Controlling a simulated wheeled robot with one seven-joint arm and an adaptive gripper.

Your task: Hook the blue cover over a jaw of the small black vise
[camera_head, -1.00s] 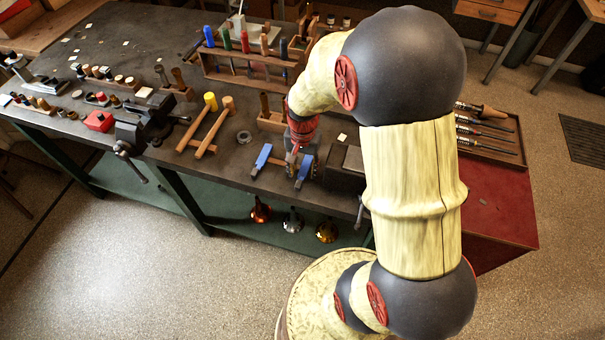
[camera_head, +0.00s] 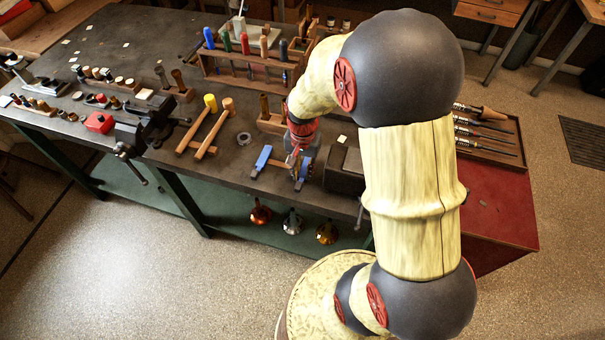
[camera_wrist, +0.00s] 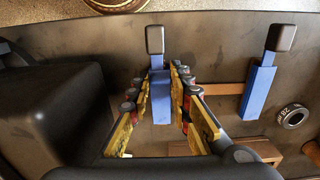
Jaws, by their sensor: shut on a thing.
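Two blue covers with dark, block-like ends rest at a wooden strip near the bench's front edge. My gripper (camera_wrist: 161,74) is shut on one blue cover (camera_wrist: 160,98), with a finger on each side of it; in the head view my gripper (camera_head: 301,165) partly hides this cover. The other blue cover (camera_wrist: 258,92) lies apart to the right in the wrist view, and to the left in the head view (camera_head: 262,158). The small black vise (camera_head: 146,124) stands farther left on the bench's front edge, away from my gripper; its jaw detail is too small to tell.
A bulky dark block (camera_head: 343,171) stands close beside my gripper, at the left in the wrist view (camera_wrist: 62,112). Two mallets (camera_head: 206,130) lie between the vise and the covers. A grey ring (camera_head: 244,138) and a tool rack (camera_head: 250,67) are behind.

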